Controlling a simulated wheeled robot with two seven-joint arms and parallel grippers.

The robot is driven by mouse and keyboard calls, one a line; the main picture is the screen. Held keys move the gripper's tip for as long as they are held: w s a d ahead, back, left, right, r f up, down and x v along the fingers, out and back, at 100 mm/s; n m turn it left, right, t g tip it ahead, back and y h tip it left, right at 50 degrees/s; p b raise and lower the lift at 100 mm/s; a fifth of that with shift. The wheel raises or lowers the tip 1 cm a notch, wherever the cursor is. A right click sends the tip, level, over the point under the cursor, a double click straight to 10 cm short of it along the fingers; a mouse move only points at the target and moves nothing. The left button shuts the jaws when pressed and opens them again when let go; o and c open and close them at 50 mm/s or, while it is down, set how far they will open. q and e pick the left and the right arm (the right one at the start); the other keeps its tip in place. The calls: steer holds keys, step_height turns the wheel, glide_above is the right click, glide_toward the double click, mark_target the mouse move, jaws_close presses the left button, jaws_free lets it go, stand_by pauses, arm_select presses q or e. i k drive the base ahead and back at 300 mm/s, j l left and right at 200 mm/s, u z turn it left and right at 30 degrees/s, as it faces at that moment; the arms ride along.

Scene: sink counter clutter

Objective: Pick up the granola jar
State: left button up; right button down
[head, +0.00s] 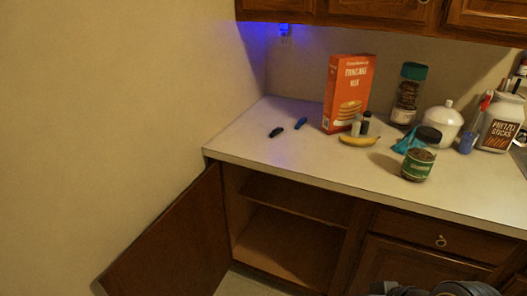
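Two jars with brown contents stand on the counter, and neither label is readable, so I cannot tell for sure which is granola. A short jar (417,164) with a green label and dark lid stands near the counter's front edge. A taller jar (408,97) with a teal lid and pale label stands farther back, near the wall. Both are upright, and no gripper touches them. Neither gripper's fingers show. A dark grey part of my own body shows at the bottom edge, right of centre.
The white counter (240,141) also holds an orange pancake mix box (349,94), banana (359,141), white lidded pot (442,125), pretzel jar (501,124), teal cloth (403,146) and small dark items. Its left part is mostly clear. Below, a cabinet door (170,245) hangs open.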

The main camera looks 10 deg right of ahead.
mark_target(419, 159)
steer(key=z, duration=1.5)
steer(key=u, duration=0.65)
steer(key=i+l+u, duration=0.15)
steer(key=l+u, duration=0.25)
steer(key=i+l+u, duration=0.15)
steer(key=u, duration=0.2)
steer(key=l+u, duration=0.4)
steer(key=i+l, duration=0.05)
